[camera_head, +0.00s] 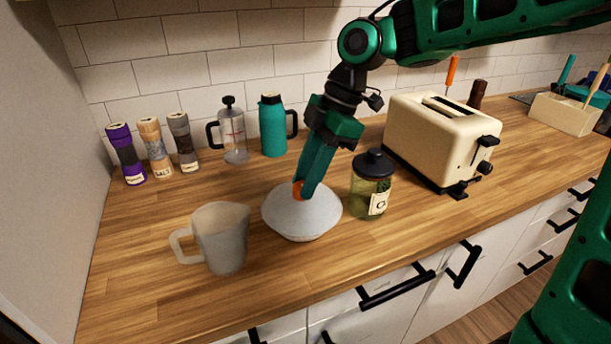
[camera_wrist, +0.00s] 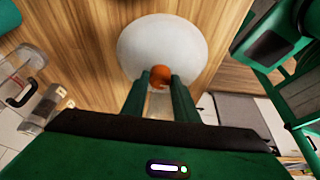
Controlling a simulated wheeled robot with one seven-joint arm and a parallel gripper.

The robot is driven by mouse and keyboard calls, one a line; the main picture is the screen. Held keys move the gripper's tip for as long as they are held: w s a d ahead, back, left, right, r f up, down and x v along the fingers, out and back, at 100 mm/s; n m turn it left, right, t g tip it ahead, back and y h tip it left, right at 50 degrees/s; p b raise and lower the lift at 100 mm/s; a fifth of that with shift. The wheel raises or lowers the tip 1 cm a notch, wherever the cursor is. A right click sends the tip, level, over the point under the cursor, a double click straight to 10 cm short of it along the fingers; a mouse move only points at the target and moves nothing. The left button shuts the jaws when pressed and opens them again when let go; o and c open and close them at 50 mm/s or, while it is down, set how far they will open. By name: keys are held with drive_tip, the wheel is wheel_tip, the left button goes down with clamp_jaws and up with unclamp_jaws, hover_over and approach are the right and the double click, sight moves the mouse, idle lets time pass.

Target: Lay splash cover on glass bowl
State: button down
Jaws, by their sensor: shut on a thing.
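The splash cover (camera_head: 320,212) is a pale, round, shallow dome with an orange knob (camera_wrist: 160,76). My gripper (camera_head: 305,190) reaches down from above and is shut on the orange knob. In the head view the cover sits level over the glass bowl (camera_head: 305,238), and only a narrow lower part of the bowl shows. I cannot tell whether the cover rests on the rim or is just above it. In the wrist view the cover (camera_wrist: 150,45) lies beyond my fingertips and hides the bowl.
A frosted jug (camera_head: 222,240) stands to the left and a dark-lidded green jar (camera_head: 371,187) close to the right. A cream toaster (camera_head: 435,135) is farther right. A teal flask (camera_head: 272,128), French press (camera_head: 233,135) and several grinders (camera_head: 150,145) line the back. The front counter is clear.

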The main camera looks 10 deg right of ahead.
drive_tip(key=shift+f, duration=0.15)
drive_tip(key=c, duration=1.3)
unclamp_jaws()
drive_tip(key=shift+w, duration=0.1)
drive_tip(key=o, duration=0.5)
drive_tip(key=shift+o, duration=0.2)
drive_tip(key=shift+r, duration=3.55)
